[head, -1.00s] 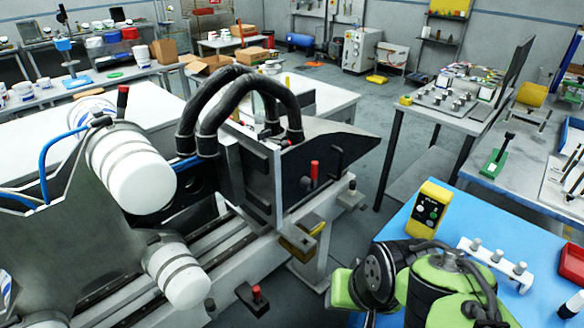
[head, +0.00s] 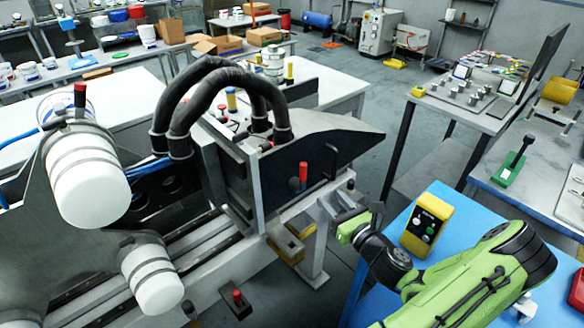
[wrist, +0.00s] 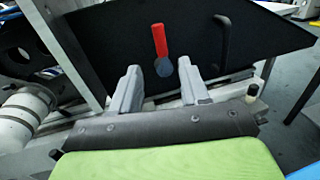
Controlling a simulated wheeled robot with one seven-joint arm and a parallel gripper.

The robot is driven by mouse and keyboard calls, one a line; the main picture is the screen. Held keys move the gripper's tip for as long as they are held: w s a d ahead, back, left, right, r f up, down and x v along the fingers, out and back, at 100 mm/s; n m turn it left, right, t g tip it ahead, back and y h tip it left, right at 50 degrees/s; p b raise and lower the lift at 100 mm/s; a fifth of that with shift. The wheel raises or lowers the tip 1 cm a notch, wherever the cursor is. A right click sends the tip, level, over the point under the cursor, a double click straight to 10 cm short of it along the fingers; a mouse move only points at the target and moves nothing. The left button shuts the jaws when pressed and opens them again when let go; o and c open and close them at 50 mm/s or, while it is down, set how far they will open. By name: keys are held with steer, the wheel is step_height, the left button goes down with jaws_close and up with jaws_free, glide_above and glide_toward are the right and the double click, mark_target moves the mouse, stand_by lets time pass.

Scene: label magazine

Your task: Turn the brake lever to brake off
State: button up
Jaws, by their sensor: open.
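A lever with a red grip (head: 303,172) stands nearly upright on the dark side panel of the machine; I take it to be the brake lever. In the wrist view the red lever (wrist: 159,40) leans slightly left above a round grey-blue pivot (wrist: 164,67). My gripper (wrist: 159,76) is open and empty, its two fingers pointing at the panel below the lever. The lever's pivot shows in the gap between the fingers, apart from them. In the head view my gripper (head: 358,208) is right of the lever. I see no readable brake marking.
A black bent handle (wrist: 223,40) is on the same panel, right of the lever. A yellow button box (head: 427,220) stands on the blue table (head: 392,238) beside my arm. Another red-topped lever (head: 237,297) sits low at the front. White rollers (head: 88,180) are at left.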

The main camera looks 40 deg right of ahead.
mark_target(305, 173)
steer(key=w, duration=0.4)
steer(key=w+d, duration=0.1)
steer(key=w, duration=0.4)
steer(key=w+d, duration=0.1)
steer(key=w, duration=0.4)
steer(key=shift+w+d+p, duration=0.1)
steer(key=shift+d+p, duration=0.15)
steer(key=shift+p, duration=0.1)
steer(key=shift+f, duration=0.1)
jaws_close()
